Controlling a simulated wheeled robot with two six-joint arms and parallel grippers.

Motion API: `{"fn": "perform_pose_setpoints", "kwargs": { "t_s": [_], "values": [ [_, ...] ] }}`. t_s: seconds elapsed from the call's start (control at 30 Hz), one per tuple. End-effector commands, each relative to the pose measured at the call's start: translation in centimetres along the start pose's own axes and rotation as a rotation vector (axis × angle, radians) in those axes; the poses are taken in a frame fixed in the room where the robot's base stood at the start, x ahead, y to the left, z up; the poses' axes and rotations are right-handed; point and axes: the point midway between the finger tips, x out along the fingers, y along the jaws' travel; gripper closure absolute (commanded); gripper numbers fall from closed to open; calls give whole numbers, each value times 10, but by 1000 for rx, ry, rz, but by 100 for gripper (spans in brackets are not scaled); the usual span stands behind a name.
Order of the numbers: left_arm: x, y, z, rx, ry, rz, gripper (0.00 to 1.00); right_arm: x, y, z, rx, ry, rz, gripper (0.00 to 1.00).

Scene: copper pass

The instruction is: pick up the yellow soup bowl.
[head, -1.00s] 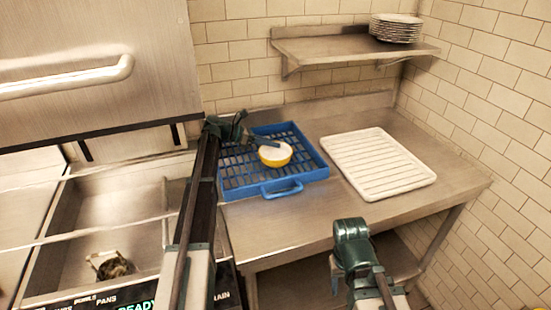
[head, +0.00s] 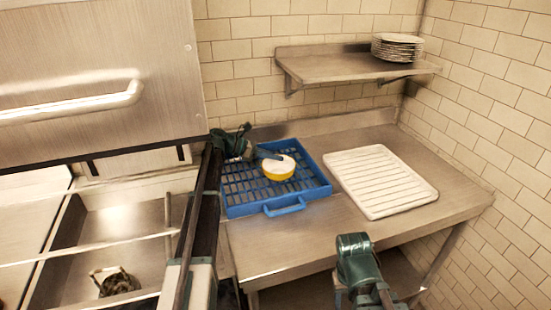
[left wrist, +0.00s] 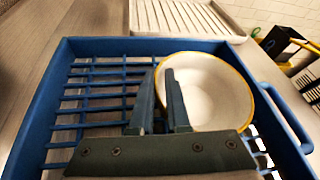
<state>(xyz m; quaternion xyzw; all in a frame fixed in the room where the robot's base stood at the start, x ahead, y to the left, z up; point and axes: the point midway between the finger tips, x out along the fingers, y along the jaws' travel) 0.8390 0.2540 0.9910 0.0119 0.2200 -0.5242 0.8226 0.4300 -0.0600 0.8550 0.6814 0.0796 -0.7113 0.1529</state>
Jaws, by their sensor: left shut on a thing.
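The yellow soup bowl (head: 279,173) has a white inside and a yellow rim. It sits in or just above the blue dish rack (head: 285,209), right of its middle; I cannot tell if it touches the grid.
A white ribbed tray (head: 380,182) lies on the steel counter (head: 330,235) right of the rack. A shelf (head: 345,66) with stacked plates (head: 397,47) hangs above. A sink basin (head: 130,235) lies to the left, under a large steel panel with a handle (head: 70,103).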

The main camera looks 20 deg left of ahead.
Motion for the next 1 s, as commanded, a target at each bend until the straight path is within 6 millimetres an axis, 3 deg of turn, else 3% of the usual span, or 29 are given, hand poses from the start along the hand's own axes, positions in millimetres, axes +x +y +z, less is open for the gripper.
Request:
{"fn": "perform_pose_setpoints", "kwargs": {
  "t_s": [0.03,0.5,1.0],
  "values": [
    [-5,-3,12,0,-1,0,100,-13,1,1,0,0,0,51],
    [-30,-17,72,0,-1,0,100,-79,8,5,0,0,0,51],
    [-31,-18,75,0,-1,-1,100,-82,8,5,0,0,0,51]
  ]
}}
